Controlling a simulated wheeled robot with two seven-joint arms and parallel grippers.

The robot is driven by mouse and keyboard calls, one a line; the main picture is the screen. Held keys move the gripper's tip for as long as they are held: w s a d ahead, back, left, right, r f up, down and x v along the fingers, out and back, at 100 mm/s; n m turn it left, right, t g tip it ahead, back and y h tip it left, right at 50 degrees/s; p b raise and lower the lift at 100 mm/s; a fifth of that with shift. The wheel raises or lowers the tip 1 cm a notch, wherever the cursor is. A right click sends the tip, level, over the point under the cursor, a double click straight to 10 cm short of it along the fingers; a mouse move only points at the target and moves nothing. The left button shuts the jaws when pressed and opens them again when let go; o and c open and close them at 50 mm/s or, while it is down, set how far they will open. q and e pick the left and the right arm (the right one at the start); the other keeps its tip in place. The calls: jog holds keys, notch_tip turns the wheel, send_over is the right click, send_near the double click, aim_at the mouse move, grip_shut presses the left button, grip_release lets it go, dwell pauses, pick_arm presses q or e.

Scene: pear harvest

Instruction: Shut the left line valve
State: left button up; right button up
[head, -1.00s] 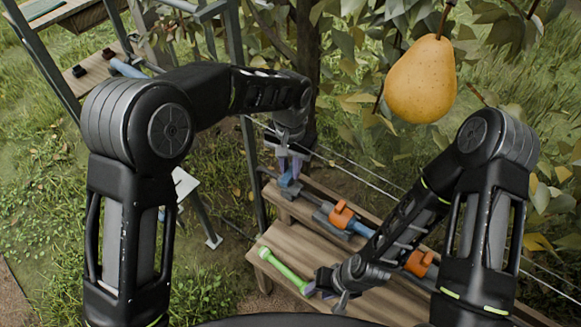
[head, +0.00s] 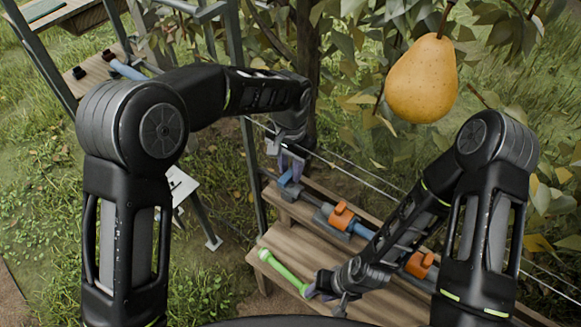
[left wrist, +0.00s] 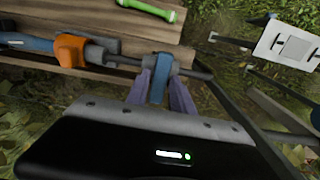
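The left line valve shows as a blue lever (head: 287,179) on the grey pipe at the left end of the plank bench. In the left wrist view the blue lever (left wrist: 159,72) stands between the two purple fingers of my left gripper (left wrist: 161,88), one finger on each side. The fingers look apart; whether they touch the lever I cannot tell. In the head view my left gripper (head: 292,160) points down just above the lever. My right gripper (head: 312,291) is low at the near end of a green tool; its fingers are partly hidden.
The green tool (head: 284,268) lies on the front plank (head: 300,245). Orange fittings (head: 341,215) (head: 419,264) sit along the pipe to the right. A white panel (head: 183,187) on a stand is at left. A pear (head: 421,80) hangs at upper right.

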aim_at(291, 172)
pick_arm(q)
jog(key=shift+o, duration=1.2)
jog(key=shift+r, duration=3.9)
